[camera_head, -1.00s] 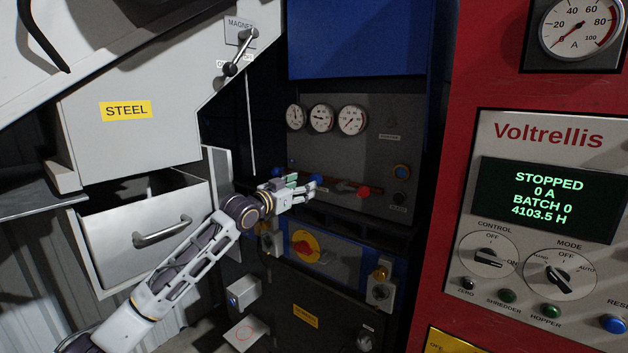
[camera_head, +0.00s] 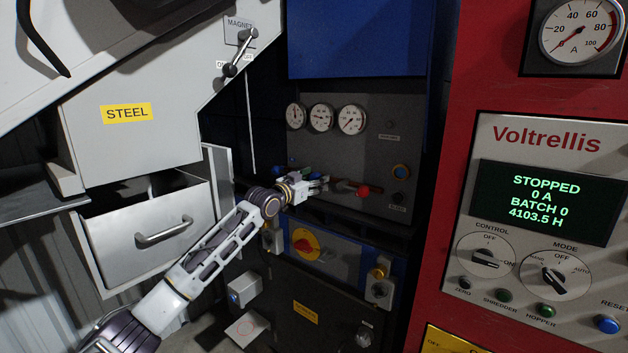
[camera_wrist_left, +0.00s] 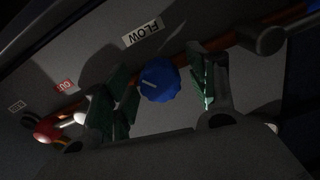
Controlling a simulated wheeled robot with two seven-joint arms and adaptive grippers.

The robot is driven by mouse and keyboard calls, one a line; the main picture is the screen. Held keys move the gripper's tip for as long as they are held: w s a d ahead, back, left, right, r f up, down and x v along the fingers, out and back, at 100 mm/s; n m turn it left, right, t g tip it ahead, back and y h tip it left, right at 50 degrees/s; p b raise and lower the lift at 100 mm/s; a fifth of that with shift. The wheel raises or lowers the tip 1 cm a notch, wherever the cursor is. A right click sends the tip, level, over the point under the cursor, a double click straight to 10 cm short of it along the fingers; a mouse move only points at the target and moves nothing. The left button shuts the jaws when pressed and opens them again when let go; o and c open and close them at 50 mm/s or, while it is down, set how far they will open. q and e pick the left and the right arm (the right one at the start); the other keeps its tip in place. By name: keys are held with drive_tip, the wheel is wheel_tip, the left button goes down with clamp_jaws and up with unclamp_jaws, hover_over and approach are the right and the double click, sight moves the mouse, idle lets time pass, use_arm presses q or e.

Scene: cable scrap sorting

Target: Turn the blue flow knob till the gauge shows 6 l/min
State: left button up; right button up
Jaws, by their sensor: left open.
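The blue flow knob (camera_wrist_left: 160,80) shows in the left wrist view, below an upside-down FLOW label (camera_wrist_left: 143,31). A pale mark line runs across its face. My left gripper (camera_wrist_left: 160,85) is open, with one green-padded finger on each side of the knob. I cannot tell whether the fingers touch it. In the head view my left gripper (camera_head: 318,182) is at the dark panel, and it mostly hides the knob. Three round gauges (camera_head: 321,117) sit above on the panel. Their scales are too small to read. My right gripper is not in view.
A red knob (camera_head: 363,190) sits right of my gripper on a copper-coloured pipe. A red-and-yellow rotary switch (camera_head: 305,246) is below. An open steel drawer (camera_head: 145,230) stands left, and a red Voltrellis cabinet (camera_head: 450,150) stands right.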

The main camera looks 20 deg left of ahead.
use_arm(q)
drive_tip(key=c, duration=1)
drive_tip(key=shift+c, duration=0.2)
drive_tip(key=shift+m, duration=0.3)
drive_tip(key=shift+r+m+p, duration=0.15)
drive_tip(key=shift+m+p, duration=0.5)
drive_tip(key=shift+m, duration=0.45)
drive_tip(key=shift+m+p, duration=0.45)
drive_tip(key=shift+m, duration=0.55)
drive_tip(key=o, duration=1)
drive_tip(key=shift+o, duration=0.2)
